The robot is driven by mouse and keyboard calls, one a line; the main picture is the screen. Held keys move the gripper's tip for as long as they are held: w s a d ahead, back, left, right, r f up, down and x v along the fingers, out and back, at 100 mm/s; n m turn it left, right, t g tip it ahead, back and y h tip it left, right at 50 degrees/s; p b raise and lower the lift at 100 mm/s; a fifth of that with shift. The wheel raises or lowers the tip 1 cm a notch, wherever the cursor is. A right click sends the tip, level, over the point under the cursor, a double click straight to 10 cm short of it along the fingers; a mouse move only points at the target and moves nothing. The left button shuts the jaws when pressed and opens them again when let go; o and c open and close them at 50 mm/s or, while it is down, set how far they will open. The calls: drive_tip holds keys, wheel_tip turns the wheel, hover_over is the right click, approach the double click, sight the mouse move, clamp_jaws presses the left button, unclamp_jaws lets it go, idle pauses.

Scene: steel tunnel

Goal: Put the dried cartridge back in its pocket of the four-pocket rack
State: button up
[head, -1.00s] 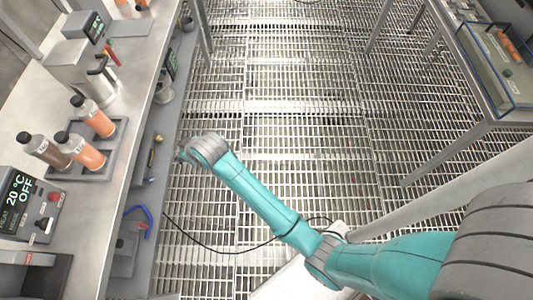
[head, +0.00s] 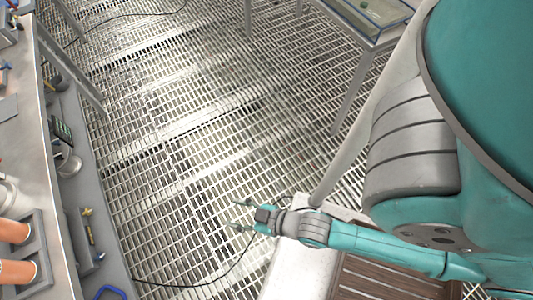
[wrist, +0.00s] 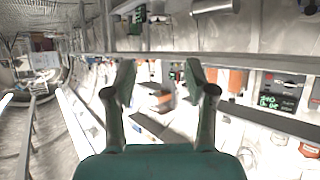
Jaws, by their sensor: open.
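The rack (head: 41,240) is a grey tray on the left bench, cut off by the head view's left edge. Orange cartridges (head: 15,231) stand in it, and another orange cartridge (head: 17,272) is just nearer. I cannot tell which cartridge is the dried one, nor see all the pockets. My gripper (head: 240,214) is open and empty over the grated floor, right of the bench and well apart from the rack. In the wrist view, my gripper (wrist: 160,82) has its two fingers spread, with a blurred background of bench items behind them.
The left bench (head: 47,165) has a lower shelf with tools (head: 90,228). A glass-walled tank (head: 372,16) stands on a steel table at the top right. A black cable (head: 190,284) lies on the grating.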

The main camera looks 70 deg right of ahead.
drive_tip(key=s+d+r+m+t+h, duration=0.1)
drive_tip(key=s+r, duration=1)
drive_tip(key=r, duration=0.1)
drive_tip(key=shift+s+d+r+t, duration=0.2)
drive_tip(key=shift+d+r+t, duration=0.1)
drive_tip(key=shift+t, duration=0.1)
idle(0.4)
